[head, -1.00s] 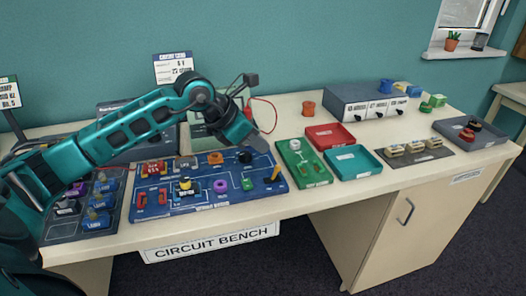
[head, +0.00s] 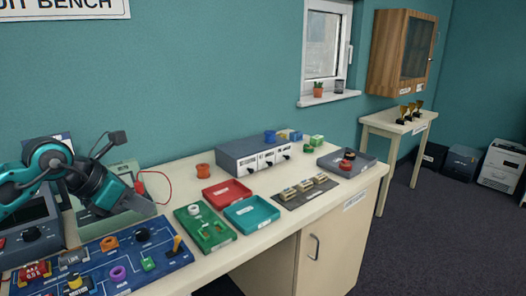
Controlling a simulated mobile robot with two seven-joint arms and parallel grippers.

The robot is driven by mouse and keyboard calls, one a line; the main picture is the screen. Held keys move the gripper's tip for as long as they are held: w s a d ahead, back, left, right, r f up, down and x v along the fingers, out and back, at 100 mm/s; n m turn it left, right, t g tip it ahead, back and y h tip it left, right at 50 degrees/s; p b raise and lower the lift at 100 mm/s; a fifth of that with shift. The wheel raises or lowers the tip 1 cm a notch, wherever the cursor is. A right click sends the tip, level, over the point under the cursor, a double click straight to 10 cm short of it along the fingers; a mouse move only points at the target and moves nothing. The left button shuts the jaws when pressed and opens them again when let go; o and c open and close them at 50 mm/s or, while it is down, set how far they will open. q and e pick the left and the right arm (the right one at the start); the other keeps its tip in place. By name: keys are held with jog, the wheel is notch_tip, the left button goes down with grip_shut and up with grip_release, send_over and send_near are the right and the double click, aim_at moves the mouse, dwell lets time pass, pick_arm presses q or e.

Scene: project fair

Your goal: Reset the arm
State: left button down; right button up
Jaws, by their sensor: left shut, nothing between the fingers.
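My left arm, teal and dark grey, comes in from the left edge in the head view. Its gripper (head: 143,205) is shut and empty, held above the back right part of the blue circuit board (head: 120,270). The board carries coloured parts, among them an orange ring, a black knob, a purple ring and a yellow-orange lever. My right arm and gripper are not in view.
A side table (head: 382,122) with trophies stands at the back right. Floor is clear at the lower right.

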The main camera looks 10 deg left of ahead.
pick_arm(q)
jog(key=s+d+f+n+t+h, duration=0.25)
jog(key=d+n+h, duration=0.25)
jog(key=d+n, duration=0.3)
jog(key=s+d+f+n+t+h, duration=0.2)
jog(key=d+f+n+t+h, duration=0.25)
jog(key=d, duration=0.55)
jog(key=s+a+f+n+g+y, duration=0.1)
jog(key=s+f+n+y, duration=0.5)
jog(key=f+n, duration=0.5)
jog(key=s+a+f+n+g+y, duration=0.1)
jog(key=s+f+n+g+y, duration=0.1)
jog(key=s+f+n+y, duration=0.3)
jog(key=s+f+n, duration=0.3)
jog(key=f+n, duration=0.4)
jog(key=n, duration=0.4)
jog(key=shift+f+y, duration=0.15)
jog(key=shift+y, duration=0.2)
